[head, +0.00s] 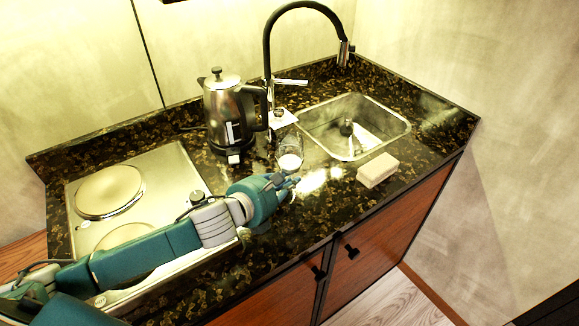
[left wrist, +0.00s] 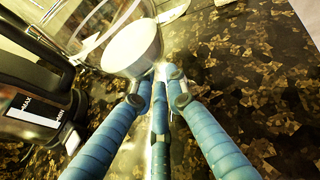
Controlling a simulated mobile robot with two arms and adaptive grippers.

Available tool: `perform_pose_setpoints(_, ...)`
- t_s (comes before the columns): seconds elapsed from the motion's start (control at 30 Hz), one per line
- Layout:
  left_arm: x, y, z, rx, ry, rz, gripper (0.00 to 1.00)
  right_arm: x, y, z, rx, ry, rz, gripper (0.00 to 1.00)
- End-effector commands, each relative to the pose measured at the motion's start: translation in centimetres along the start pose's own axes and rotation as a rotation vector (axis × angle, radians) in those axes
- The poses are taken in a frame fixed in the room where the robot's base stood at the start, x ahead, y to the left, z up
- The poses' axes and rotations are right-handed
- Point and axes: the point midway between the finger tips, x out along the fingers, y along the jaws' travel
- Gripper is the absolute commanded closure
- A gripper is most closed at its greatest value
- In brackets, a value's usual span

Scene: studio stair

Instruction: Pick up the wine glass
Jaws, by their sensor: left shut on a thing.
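The wine glass (head: 290,154) is clear, with white in its bowl. It stands upright on the dark speckled counter, in front of the kettle and left of the sink. In the left wrist view the glass (left wrist: 128,48) fills the upper left, close beyond my fingers. My left gripper (head: 287,181) reaches it from the front left and is shut on its lower part. In the left wrist view the blue fingers of my left gripper (left wrist: 160,78) come together just below the bowl. The fingers hide the stem. My right gripper is not in view.
A steel kettle (head: 222,108) with a black handle stands close behind and left of the glass. A black faucet (head: 267,60) and a steel sink (head: 387,148) are behind and right. A pale sponge-like block (head: 377,170) lies to the right. A two-plate hob (head: 160,170) is at left.

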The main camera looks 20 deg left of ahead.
Motion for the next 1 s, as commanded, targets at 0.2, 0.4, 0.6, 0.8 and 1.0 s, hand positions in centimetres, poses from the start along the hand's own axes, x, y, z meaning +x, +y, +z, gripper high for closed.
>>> perform_pose_setpoints(0.2, 0.0, 0.0, 0.1, 0.0, -0.002, 0.0, 1.0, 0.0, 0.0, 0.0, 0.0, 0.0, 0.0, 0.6)
perform_pose_setpoints(0.4, -0.2, 0.0, 0.8, 0.001, -0.004, -0.001, 1.0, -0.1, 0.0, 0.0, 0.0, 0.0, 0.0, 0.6)
perform_pose_setpoints(0.6, -0.8, 0.1, 2.1, 0.002, -0.005, 0.0, 1.0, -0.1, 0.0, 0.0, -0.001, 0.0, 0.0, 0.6)
perform_pose_setpoints(0.8, -1.7, 0.0, 4.3, 0.002, -0.006, 0.0, 1.0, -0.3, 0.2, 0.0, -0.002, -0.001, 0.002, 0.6)
perform_pose_setpoints(1.0, -2.7, 0.1, 6.8, 0.002, -0.006, 0.0, 1.0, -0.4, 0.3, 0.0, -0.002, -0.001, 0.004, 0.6)
